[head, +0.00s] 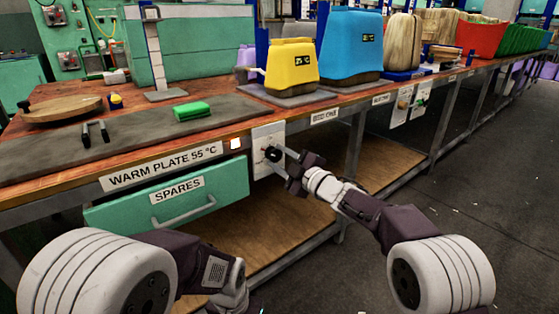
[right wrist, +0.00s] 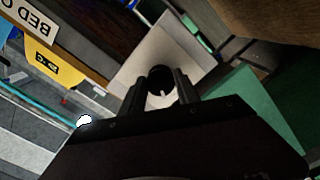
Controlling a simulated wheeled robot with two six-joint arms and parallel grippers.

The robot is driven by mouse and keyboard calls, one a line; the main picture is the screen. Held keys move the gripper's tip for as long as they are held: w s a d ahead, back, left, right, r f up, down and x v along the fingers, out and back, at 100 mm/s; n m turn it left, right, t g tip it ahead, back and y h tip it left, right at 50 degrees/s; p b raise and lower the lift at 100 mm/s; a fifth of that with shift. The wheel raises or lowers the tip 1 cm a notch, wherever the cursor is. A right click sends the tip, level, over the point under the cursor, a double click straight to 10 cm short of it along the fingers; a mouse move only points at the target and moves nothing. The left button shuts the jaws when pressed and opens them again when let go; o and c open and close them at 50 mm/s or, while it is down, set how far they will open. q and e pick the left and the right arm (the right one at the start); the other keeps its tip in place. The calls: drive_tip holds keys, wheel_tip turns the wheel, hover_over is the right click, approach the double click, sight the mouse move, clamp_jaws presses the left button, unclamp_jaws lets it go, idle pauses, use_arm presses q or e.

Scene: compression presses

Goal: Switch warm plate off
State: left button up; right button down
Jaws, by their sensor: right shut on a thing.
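The grey warm plate (head: 60,152) lies along the bench's front, above a label reading "WARM PLATE 55 °C" (head: 160,167). A small light (head: 236,143) glows pale orange-white on the bench edge by the label. A pale switch panel (head: 262,138) with a dark round knob (head: 272,154) hangs below that edge. My right gripper (head: 279,158) is shut on the knob. In the right wrist view the knob (right wrist: 160,86) sits between the two fingers, with a pale mark at its lower edge.
A green drawer marked "SPARES" (head: 120,213) with a bar handle is left of the panel. A green block (head: 192,111) and a wooden disc (head: 62,110) rest on the bench. Yellow (head: 292,66) and blue (head: 350,45) presses stand behind. The floor at right is open.

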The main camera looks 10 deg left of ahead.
drive_tip(key=n+b, duration=0.2)
drive_tip(key=n, duration=0.4)
drive_tip(key=shift+f+n, duration=0.15)
drive_tip(key=shift+n, duration=0.15)
drive_tip(key=n+b, duration=0.2)
drive_tip(key=n, duration=0.1)
drive_tip(key=shift+n+b, duration=0.6)
drive_tip(key=shift+n, duration=1)
drive_tip(key=c, duration=0.9)
unclamp_jaws()
drive_tip(key=shift+r, duration=0.2)
